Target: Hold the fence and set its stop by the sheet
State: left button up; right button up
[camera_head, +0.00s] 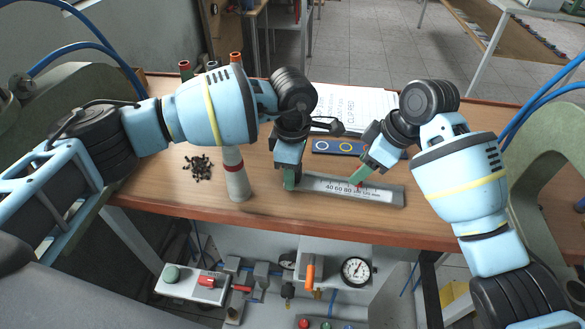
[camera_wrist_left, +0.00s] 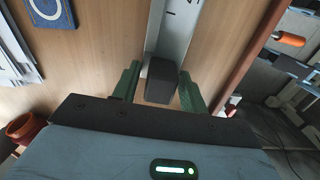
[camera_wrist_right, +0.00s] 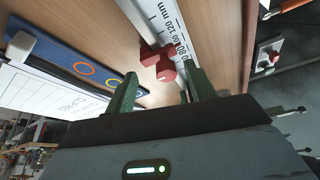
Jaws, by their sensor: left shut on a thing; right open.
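The fence (camera_head: 385,195), a pale grey bar with a millimetre scale, lies on the bench near its front edge. My left gripper (camera_head: 290,183) is shut on the dark block (camera_wrist_left: 160,82) at the fence's left end. The red stop (camera_wrist_right: 160,62) sits on the fence; it shows as a small red spot in the head view (camera_head: 360,184). My right gripper (camera_wrist_right: 163,88) is open, its green fingers just short of the stop and not closed on it. The white sheet (camera_head: 362,104) lies at the back of the bench; I cannot read its writing surely.
A blue panel with coloured rings (camera_head: 338,147) lies between sheet and fence. A grey cone with a red band (camera_head: 236,180) stands left of the fence, beside a pile of small dark pieces (camera_head: 198,166). Pneumatic fittings and a gauge (camera_head: 356,270) are below the bench's front edge.

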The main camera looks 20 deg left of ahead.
jog(key=shift+r, duration=2.05)
jog(key=shift+r, duration=0.1)
pick_arm(q)
jog(key=o, duration=1.1)
pick_arm(e)
jog(key=v, duration=0.7)
pick_arm(q)
jog(key=shift+o, duration=0.2)
jog(key=shift+r, duration=0.1)
pick_arm(e)
jog(key=shift+d+r, duration=0.1)
pick_arm(q)
notch_tip(320, 180, up, 12)
